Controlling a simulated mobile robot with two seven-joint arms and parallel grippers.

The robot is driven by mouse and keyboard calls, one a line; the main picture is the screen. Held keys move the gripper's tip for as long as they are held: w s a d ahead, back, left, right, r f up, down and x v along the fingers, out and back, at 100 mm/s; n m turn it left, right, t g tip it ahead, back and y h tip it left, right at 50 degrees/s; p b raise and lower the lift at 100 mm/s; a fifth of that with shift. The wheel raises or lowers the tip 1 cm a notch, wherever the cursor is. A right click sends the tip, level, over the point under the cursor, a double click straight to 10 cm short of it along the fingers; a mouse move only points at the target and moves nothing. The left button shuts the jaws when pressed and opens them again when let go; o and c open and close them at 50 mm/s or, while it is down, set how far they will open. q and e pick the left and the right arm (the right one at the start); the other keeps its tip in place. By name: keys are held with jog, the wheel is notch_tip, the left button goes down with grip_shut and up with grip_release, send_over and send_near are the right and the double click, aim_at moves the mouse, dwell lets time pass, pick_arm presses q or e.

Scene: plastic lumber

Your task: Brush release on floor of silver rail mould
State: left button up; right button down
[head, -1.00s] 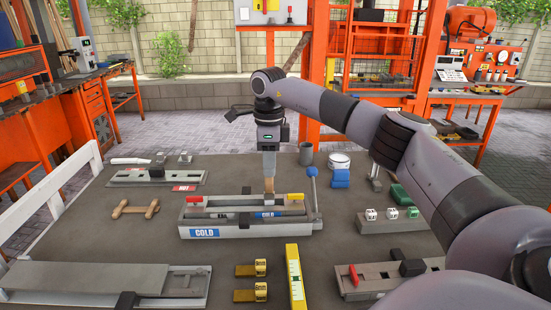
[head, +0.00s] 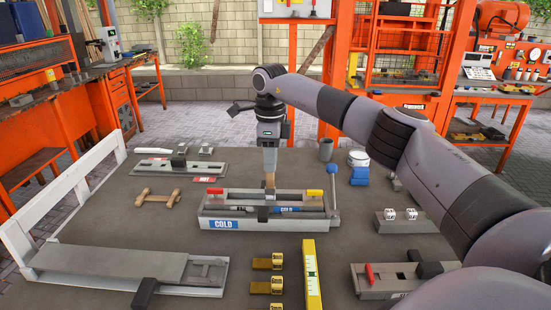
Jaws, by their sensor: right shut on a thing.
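The silver rail mould (head: 285,222) is a long pale grey trough with a blue COLD label, lying on the table in the middle of the head view. It has a red handle, a yellow handle and a blue-knobbed lever. My right gripper (head: 270,170) points straight down over its back middle, shut on a brush (head: 270,181). Only a tan part of the brush shows. Its tip is hidden behind the mould's upper parts, so I cannot tell whether it touches the floor. My left gripper is not in view.
Behind the mould stand a grey cup (head: 325,150), a white tin (head: 358,158) and a blue block (head: 359,176). A wooden-handled tool (head: 158,197) lies left. A yellow level (head: 312,275) and brass pieces (head: 266,262) lie in front.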

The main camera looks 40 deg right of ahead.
jog(key=shift+a, duration=0.1)
jog(key=w+a, duration=0.4)
jog(key=a, duration=0.1)
jog(key=shift+w, duration=0.15)
dwell(0.8)
jog(key=shift+a, duration=0.1)
jog(key=shift+r, duration=0.55)
